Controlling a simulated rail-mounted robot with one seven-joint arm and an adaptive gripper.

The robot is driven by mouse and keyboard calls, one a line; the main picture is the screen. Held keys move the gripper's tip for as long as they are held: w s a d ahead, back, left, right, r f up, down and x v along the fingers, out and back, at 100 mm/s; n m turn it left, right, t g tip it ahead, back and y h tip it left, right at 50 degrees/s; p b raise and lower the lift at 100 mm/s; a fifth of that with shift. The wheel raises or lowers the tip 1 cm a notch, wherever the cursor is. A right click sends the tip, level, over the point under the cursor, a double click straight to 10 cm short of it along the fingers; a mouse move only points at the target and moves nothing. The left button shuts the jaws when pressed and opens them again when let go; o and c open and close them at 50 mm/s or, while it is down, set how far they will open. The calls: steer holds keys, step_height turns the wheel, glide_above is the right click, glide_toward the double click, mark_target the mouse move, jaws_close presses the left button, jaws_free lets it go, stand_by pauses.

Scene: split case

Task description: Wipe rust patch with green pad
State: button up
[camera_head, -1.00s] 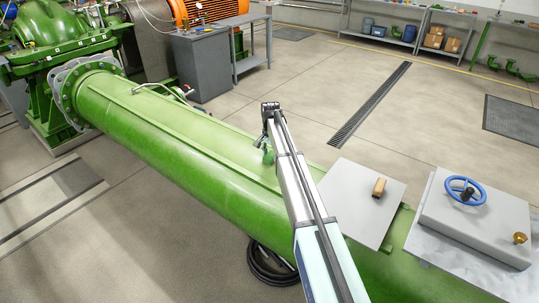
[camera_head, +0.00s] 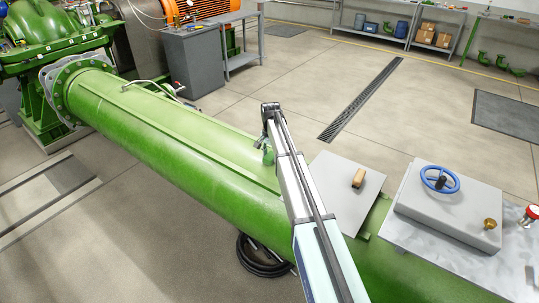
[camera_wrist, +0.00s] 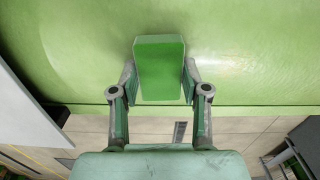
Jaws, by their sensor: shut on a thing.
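The green pad (camera_wrist: 158,68) is a block with a bright green face in the wrist view. My gripper (camera_wrist: 159,80) is shut on it, with one finger on each side. Behind the pad is the large green pipe (camera_wrist: 245,65); I cannot tell whether the pad touches it. In the head view my gripper (camera_head: 267,153) is small and partly hidden by my arm, over the top of the pipe (camera_head: 180,150). I see no distinct rust patch in either view; part of the pipe is behind the pad and my arm.
A grey plate with a wooden-looking block (camera_head: 358,178) lies right of my arm. A black hose (camera_head: 262,257) lies on the floor.

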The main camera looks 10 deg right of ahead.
steer(key=shift+w+a+r+p, duration=0.1)
steer(key=shift+r+p, duration=1.45)
steer(key=shift+r, duration=2.45)
